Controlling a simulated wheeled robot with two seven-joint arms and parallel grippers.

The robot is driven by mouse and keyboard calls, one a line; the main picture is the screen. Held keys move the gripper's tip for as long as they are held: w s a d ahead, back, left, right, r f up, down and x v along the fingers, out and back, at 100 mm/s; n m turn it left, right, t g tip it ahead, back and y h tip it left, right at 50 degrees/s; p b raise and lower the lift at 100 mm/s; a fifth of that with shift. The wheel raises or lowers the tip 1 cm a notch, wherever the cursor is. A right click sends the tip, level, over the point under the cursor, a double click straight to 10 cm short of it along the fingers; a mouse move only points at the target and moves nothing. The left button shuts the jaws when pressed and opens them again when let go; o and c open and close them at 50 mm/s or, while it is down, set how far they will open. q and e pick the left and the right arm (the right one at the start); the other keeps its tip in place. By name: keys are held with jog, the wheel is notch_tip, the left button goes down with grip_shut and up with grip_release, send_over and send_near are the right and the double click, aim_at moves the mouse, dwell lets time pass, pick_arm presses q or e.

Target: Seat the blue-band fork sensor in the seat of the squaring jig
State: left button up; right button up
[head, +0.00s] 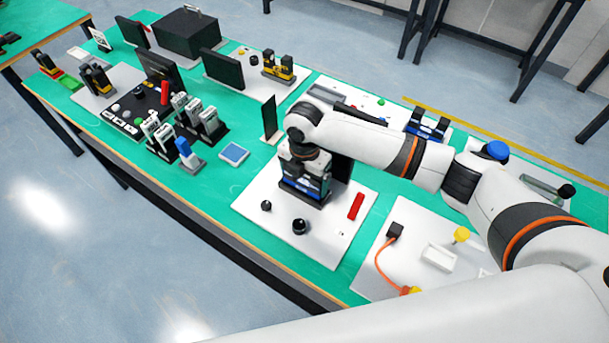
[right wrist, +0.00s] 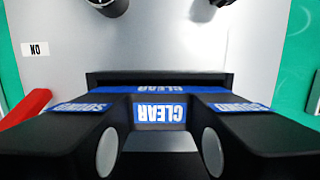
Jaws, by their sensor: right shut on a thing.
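A dark fork-shaped body with blue bands (head: 305,190) is under my right gripper (head: 305,165) over a white plate (head: 262,190). My right gripper is shut on it. I cannot make out the jig's seat. My left gripper is not in view.
The plate carries a red bar (head: 355,206) and black knobs (head: 299,227). A similar blue-and-black piece (head: 427,125) stands on a plate behind my arm. A white plate with an orange cable (head: 380,262) is at the right. Several sensors and panels stand at the left.

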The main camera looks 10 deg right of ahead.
aim_at(304, 183)
jog(key=o, duration=0.8)
jog(key=shift+f, duration=0.1)
jog(key=shift+c, duration=0.2)
notch_tip(304, 183, up, 12)
jog(key=b, duration=0.1)
jog(key=shift+r, duration=0.2)
jog(key=shift+s+f, duration=0.1)
